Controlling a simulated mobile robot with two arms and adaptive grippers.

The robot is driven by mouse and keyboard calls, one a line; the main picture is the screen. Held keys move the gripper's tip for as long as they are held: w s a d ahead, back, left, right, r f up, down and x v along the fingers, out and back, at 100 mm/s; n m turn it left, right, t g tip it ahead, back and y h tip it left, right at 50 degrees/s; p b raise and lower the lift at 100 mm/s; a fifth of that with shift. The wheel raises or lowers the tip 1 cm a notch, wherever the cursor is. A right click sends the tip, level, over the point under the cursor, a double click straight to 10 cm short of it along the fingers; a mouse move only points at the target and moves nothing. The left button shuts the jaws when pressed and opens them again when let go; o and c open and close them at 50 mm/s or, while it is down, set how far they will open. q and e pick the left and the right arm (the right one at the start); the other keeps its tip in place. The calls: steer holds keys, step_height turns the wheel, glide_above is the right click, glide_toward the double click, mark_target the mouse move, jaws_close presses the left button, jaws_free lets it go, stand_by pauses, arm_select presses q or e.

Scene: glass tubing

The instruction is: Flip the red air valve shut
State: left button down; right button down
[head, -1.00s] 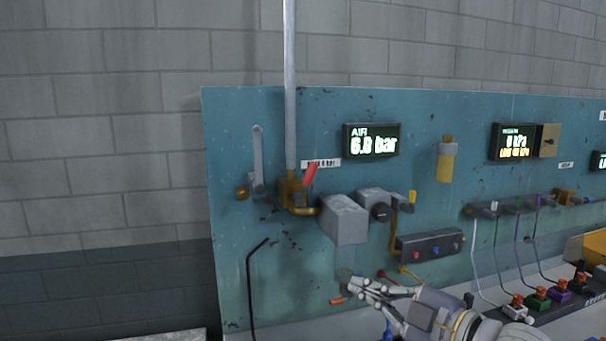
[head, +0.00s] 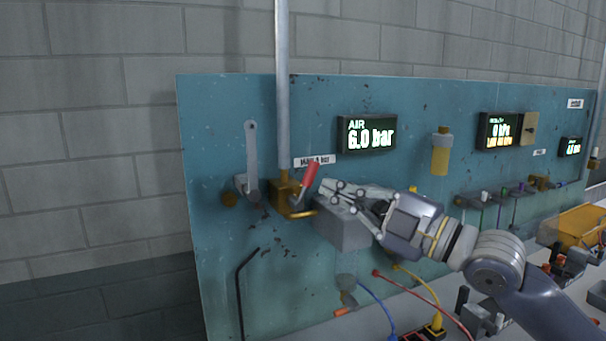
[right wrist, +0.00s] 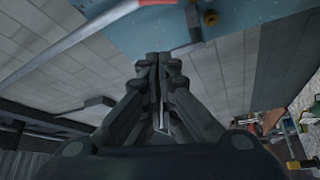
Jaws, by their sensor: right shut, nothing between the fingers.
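The red valve handle (head: 310,175) tilts up and to the right from the brass valve body (head: 284,195) at the foot of the vertical grey pipe. My right gripper (head: 324,188) is shut and empty. In the head view its fingertips show just right of the red handle, in front of the grey box; I cannot tell whether they touch the handle. My left gripper is not in view.
The valve sits on an upright teal panel (head: 225,270). A grey lever (head: 251,150) hangs left of the pipe, and a grey box (head: 340,230) sticks out to the right. The air display (head: 367,133) reads 6.0 bar. Coloured hoses and an orange bin (head: 578,225) lie lower right.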

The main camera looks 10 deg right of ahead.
mark_target(310, 176)
steer(key=p+x, duration=0.6)
steer(key=x, duration=0.5)
steer(key=d, duration=0.1)
steer(key=d+f, duration=0.1)
steer(key=w+d+f, duration=0.1)
steer(key=d, duration=0.1)
steer(key=shift+w+a, duration=0.1)
steer(key=shift+d+f+m+b, duration=0.1)
steer(key=shift+d+m+b, duration=0.15)
steer(key=shift+m+b, duration=0.25)
